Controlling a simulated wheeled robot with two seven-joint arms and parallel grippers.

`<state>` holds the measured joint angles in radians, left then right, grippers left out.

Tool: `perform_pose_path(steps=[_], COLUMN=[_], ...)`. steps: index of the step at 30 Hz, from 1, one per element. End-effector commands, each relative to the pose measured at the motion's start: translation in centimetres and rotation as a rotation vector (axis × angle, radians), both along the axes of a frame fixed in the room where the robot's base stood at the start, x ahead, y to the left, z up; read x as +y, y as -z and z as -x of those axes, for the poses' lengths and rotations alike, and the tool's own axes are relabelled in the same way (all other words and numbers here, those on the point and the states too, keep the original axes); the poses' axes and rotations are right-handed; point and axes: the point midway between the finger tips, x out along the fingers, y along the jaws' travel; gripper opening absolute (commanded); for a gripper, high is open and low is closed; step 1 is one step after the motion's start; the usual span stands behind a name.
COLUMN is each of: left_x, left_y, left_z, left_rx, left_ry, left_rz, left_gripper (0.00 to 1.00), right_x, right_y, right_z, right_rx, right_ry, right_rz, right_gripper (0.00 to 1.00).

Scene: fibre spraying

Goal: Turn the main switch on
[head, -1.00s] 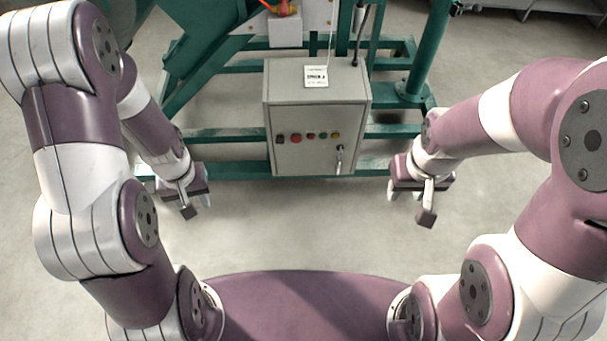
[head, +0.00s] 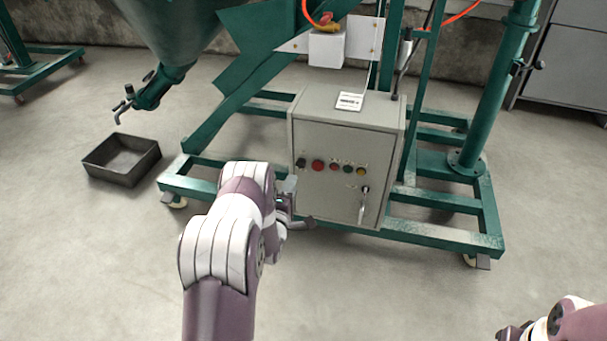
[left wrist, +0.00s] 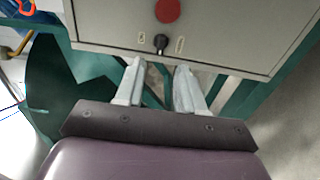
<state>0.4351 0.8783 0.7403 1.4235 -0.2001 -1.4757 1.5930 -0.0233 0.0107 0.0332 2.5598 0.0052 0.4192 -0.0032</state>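The main switch is a black rotary knob (head: 301,162) at the left end of the control row on the grey control box (head: 340,200). In the left wrist view the knob (left wrist: 161,43) has a label mark on each side and points toward the gripper. My left gripper (left wrist: 158,75) is open and empty, its two pale fingers apart and the knob just beyond the gap between them. In the head view my left gripper (head: 289,190) is in front of the box's lower left, partly hidden by my arm. My right gripper is mostly cut off at the bottom right.
A red button (head: 318,165) sits beside the knob, with several smaller buttons further right. A key-like handle (head: 364,202) is lower right on the door. The green frame (head: 440,225) surrounds the box. A dark tray (head: 121,160) lies on the floor at left.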

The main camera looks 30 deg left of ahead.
Motion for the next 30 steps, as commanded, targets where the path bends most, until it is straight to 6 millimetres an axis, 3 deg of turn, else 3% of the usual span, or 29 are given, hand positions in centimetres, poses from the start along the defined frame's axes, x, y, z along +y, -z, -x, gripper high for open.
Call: perform_pose_path(steps=[1,9,14,21,22,25,30], left_x=[0.2,1.7,2.0,2.1,2.1,2.1,2.1], left_y=[0.7,0.6,0.3,0.1,0.1,0.1,0.1], left_z=[-1.3,-7.2,-8.5,-8.7,-8.7,-8.7,-8.7], left_rx=[-0.004,0.0,0.002,0.002,0.002,0.002,0.004], left_ry=[0.002,0.001,0.0,0.0,0.0,0.0,0.0], left_rz=[-0.002,-0.002,-0.001,-0.001,-0.001,-0.001,-0.004], left_gripper=[0.38,0.38,0.38,0.38,0.32,0.0,0.0], right_x=[0.0,0.0,0.0,0.0,0.0,0.0,0.0], right_y=[1.5,4.2,4.6,4.5,4.5,4.5,4.5], right_z=[0.0,0.0,0.0,0.0,0.0,0.0,0.0], right_rx=[0.001,0.001,0.001,0.0,0.0,0.0,0.0], right_ry=[0.0,0.0,0.0,0.0,0.0,0.0,0.0], right_rz=[0.0,0.0,0.0,0.0,0.0,0.0,0.0], right_gripper=[0.43,0.43,0.43,0.43,0.43,0.43,0.43])
